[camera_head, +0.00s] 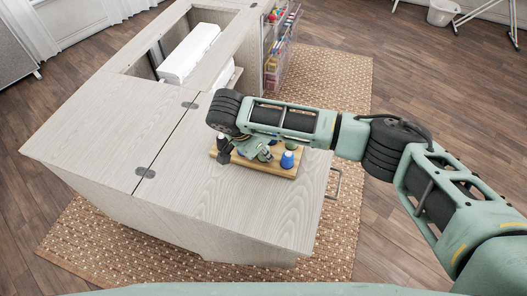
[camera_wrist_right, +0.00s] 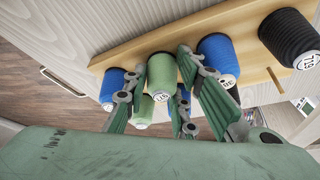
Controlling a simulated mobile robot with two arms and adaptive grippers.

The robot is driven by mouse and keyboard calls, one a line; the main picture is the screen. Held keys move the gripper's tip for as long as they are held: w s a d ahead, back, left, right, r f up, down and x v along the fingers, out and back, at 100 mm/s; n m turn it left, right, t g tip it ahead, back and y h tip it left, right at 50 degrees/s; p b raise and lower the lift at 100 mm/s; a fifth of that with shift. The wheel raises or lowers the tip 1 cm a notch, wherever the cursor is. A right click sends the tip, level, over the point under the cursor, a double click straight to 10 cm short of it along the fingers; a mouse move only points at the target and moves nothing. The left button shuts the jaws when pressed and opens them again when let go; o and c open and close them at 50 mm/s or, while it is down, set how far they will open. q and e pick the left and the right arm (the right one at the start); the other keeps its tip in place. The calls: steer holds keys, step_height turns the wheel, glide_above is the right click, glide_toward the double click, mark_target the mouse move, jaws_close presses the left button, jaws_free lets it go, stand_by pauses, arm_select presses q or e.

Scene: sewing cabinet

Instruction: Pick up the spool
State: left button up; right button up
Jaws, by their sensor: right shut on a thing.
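A wooden spool rack (camera_head: 276,168) rests on the cabinet top and holds several thread spools. In the right wrist view a light green spool (camera_wrist_right: 161,74) sits between the fingers of my right gripper (camera_wrist_right: 160,88), which is shut on it. The spool is close to the rack board (camera_wrist_right: 135,48); I cannot tell whether it is clear of its peg. In the head view my right gripper (camera_head: 245,153) is over the rack, and its hand and wrist hide part of the spools. My left gripper is not in view.
A blue spool (camera_wrist_right: 217,58) and a black spool (camera_wrist_right: 290,38) stand close beside the fingers. Another blue spool (camera_wrist_right: 112,88) is on the other side. A white sewing machine (camera_head: 188,52) sits in the cabinet opening. The cabinet top (camera_head: 165,200) left of the rack is clear.

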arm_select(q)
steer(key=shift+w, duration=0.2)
arm_select(e)
steer(key=shift+s+d+f, duration=0.25)
steer(key=shift+s+f, duration=0.05)
steer(key=shift+f, duration=0.1)
steer(key=shift+r, duration=0.45)
step_height(320, 180, up, 4)
steer(key=shift+w+d+f, duration=0.15)
steer(key=shift+f, duration=0.05)
steer(key=shift+c, duration=0.4)
arm_select(q)
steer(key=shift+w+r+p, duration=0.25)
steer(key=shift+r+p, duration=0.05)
steer(key=shift+p, duration=0.05)
arm_select(e)
steer(key=s+d+r, duration=0.1)
steer(key=d+r, duration=0.1)
steer(key=d, duration=0.1)
steer(key=s+d+r, duration=0.1)
steer(key=d+r, duration=0.1)
steer(key=d, duration=0.2)
steer(key=s+d+r, duration=0.1)
steer(key=d+r, duration=0.2)
steer(key=shift+s+d, duration=0.3)
